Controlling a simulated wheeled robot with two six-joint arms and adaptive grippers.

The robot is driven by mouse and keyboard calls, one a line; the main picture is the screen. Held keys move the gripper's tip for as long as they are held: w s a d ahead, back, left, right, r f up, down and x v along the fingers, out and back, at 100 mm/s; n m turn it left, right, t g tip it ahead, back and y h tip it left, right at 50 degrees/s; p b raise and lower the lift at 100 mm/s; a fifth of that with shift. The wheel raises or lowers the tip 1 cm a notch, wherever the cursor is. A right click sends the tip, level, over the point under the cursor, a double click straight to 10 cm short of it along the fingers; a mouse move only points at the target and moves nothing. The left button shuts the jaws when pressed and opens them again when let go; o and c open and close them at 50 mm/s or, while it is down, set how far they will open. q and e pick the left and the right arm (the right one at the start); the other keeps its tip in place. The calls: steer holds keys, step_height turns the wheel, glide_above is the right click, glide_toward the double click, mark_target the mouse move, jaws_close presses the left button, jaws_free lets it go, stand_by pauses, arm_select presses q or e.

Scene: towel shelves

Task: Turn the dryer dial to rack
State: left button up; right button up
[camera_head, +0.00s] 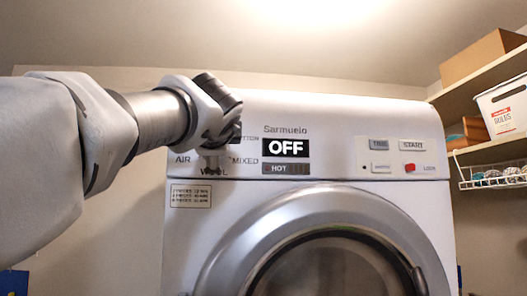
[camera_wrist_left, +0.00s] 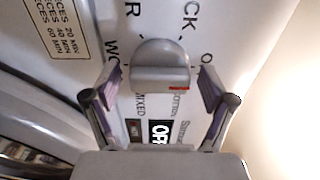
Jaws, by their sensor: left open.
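The dryer dial (camera_wrist_left: 160,66) is a round grey knob with a raised grip bar and a red mark at one end, on the side by the COTTON word. Letters of other settings, including "CK", "R" and "WO", surround it in the left wrist view. My left gripper (camera_wrist_left: 158,92) is open, one finger on each side of the dial; I cannot tell whether they touch it. In the head view my left gripper (camera_head: 214,158) is at the control panel and hides the dial. The display (camera_head: 286,148) reads OFF. My right gripper is not in view.
The white dryer (camera_head: 330,115) has a round door (camera_head: 240,245) below the panel. Buttons (camera_head: 379,144) and a red lock light (camera_head: 410,168) lie right of the display. Shelves at the right hold a white bin (camera_head: 502,107) and a cardboard box (camera_head: 480,57).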

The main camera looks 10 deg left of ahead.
arm_select(q)
steer(key=shift+s+r, duration=0.15)
steer(key=shift+s, duration=0.1)
steer(key=c, duration=1)
